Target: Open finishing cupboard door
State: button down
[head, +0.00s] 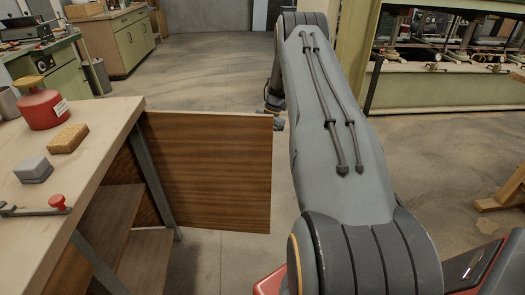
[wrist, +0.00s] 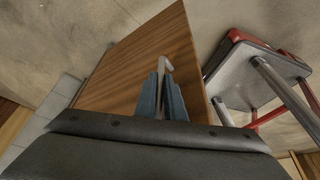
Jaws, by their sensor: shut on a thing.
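The finishing cupboard door (head: 207,170) is a brown wood-grain panel. It stands swung out from the cupboard under the bench at the left, and open shelves (head: 112,215) show behind it. The door (wrist: 135,60) also fills the middle of the wrist view, with a pale metal handle (wrist: 165,66) on its face. My gripper (wrist: 162,92) is shut on the handle, its two blue-grey fingers on either side of it. In the head view my gripper is mostly hidden behind my arm near the door's outer edge.
The bench top (head: 85,165) holds a red can (head: 42,108), a sponge (head: 68,138) and a grey block (head: 33,169). Green cabinets (head: 130,45) stand at the back left and a press (head: 440,85) at the back right. The concrete floor beyond the door is clear.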

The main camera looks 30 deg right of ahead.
jog(key=shift+w+a, duration=0.15)
jog(key=shift+a, duration=0.2)
jog(key=c, duration=2.2)
grip_release()
jog(key=shift+o, duration=0.4)
jog(key=shift+a, duration=0.15)
jog(key=shift+d+r, duration=0.1)
jog(key=shift+d, duration=0.3)
jog(key=b+v, duration=0.1)
jog(key=v, duration=0.6)
jog(key=shift+r, duration=0.3)
jog(key=shift+d, duration=0.1)
